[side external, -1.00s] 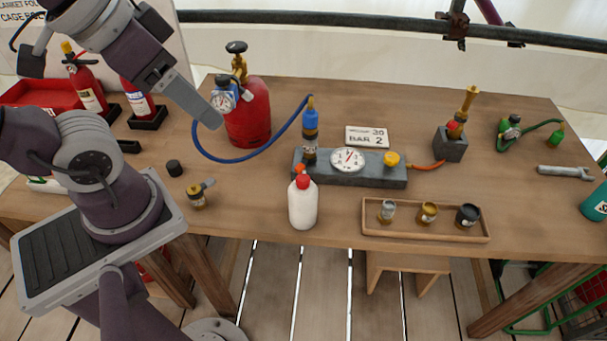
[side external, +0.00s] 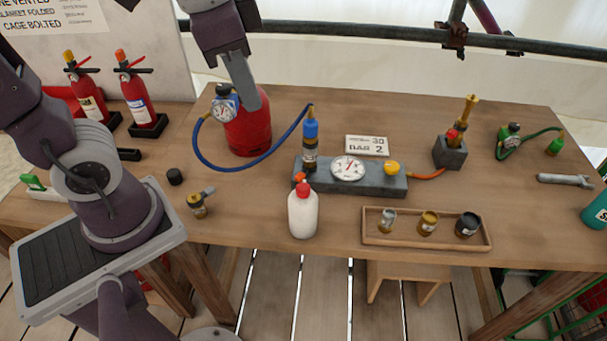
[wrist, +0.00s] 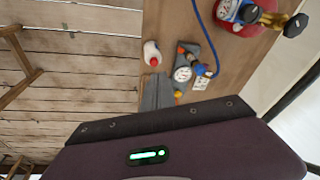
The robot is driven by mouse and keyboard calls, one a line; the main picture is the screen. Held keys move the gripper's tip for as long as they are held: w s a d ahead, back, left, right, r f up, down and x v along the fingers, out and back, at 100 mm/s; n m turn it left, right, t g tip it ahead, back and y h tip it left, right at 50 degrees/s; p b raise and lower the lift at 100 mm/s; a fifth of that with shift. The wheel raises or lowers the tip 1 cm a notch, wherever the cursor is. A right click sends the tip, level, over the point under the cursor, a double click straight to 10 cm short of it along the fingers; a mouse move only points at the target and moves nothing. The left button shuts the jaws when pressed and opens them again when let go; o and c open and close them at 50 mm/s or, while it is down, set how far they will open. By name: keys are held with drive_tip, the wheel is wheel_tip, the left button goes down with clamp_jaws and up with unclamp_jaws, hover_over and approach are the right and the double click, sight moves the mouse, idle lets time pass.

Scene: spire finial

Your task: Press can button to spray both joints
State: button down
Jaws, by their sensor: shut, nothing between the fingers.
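A white can (side external: 302,213) with a red button top (side external: 303,186) stands upright on the table in front of a grey block. It also shows in the wrist view (wrist: 151,52). On the grey block (side external: 325,183) are a blue fitting (side external: 310,135) joined to a blue hose, a round gauge (side external: 348,168), and a yellow knob (side external: 391,167) by an orange hose. My gripper (side external: 253,104) is shut and empty, up and left of the can. In the side view it overlaps the red cylinder (side external: 243,138) and hides its valve top; I cannot tell the gap.
A wooden tray (side external: 375,241) with several small pots lies right of the can. A burner (side external: 458,130) on a grey stand, a wrench (side external: 565,180) and a green hose are farther right. A small brass fitting (side external: 198,205) lies left. The blue hose (side external: 235,169) loops across the table.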

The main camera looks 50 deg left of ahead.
sight(303, 187)
drive_tip(key=w+d+f+m+g, duration=0.2)
drive_tip(key=w+d+f+m, duration=0.1)
drive_tip(key=w, duration=0.3)
drive_tip(key=shift+w+d+f+m+g, duration=0.3)
drive_tip(key=shift+d+f+m, duration=0.1)
drive_tip(key=shift+m, duration=0.2)
wheel_tip(303, 187, down, 14)
drive_tip(key=shift+r, duration=0.1)
drive_tip(key=shift+s+f, duration=0.1)
drive_tip(key=shift+f, duration=1.05)
wheel_tip(303, 187, up, 14)
